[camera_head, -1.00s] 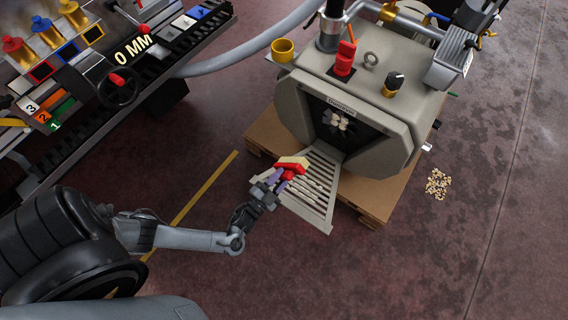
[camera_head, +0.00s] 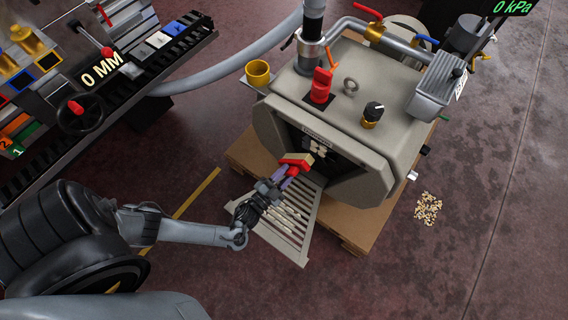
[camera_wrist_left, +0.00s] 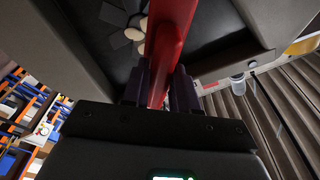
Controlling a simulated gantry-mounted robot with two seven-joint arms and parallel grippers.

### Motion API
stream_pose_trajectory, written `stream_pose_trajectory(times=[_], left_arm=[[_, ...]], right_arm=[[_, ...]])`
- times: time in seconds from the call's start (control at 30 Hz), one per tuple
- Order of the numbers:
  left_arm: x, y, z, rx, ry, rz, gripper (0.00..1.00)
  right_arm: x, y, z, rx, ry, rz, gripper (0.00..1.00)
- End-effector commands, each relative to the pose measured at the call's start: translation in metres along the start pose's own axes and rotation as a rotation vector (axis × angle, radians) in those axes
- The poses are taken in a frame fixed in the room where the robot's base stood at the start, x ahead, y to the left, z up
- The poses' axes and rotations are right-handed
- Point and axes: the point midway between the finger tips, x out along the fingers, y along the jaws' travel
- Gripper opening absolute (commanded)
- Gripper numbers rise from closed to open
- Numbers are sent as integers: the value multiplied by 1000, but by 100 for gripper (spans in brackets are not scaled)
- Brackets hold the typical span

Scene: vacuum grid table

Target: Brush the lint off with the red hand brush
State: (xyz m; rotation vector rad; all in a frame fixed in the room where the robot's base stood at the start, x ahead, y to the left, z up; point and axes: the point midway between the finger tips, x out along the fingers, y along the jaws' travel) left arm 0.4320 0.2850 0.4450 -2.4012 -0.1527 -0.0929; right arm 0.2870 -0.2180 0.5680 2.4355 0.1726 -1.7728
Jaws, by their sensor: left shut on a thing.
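My left gripper (camera_head: 278,183) is shut on the red hand brush (camera_head: 297,160), whose head has a pale yellowish edge. The brush points toward the dark front opening of the grey machine, just in front of and below the pale lint clump (camera_head: 319,147) inside. In the head view I cannot tell whether brush and lint touch. In the left wrist view, the red brush handle (camera_wrist_left: 168,50) stands between the two dark fingers, and pale lint pieces (camera_wrist_left: 134,33) show beside it on a dark surface. My right gripper is not in view.
A sloping slatted grille (camera_head: 300,235) extends below the opening. The grey machine (camera_head: 365,145) stands on a wooden pallet (camera_head: 245,152), with a yellow cup (camera_head: 258,73) at its upper left. A control bench (camera_head: 130,60) stands at upper left. Pale bits (camera_head: 428,207) lie on the floor at right.

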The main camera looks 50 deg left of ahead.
Motion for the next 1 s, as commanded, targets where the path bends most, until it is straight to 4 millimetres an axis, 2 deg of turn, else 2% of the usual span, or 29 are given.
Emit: stream_pose_trajectory(times=[0.3,0.5,1.0], left_arm=[[29,0,5,0,3,-1,4],[42,0,6,-1,2,-1,4],[48,-1,7,0,1,-1,4]], right_arm=[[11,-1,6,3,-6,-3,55],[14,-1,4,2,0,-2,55],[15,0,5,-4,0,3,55]])
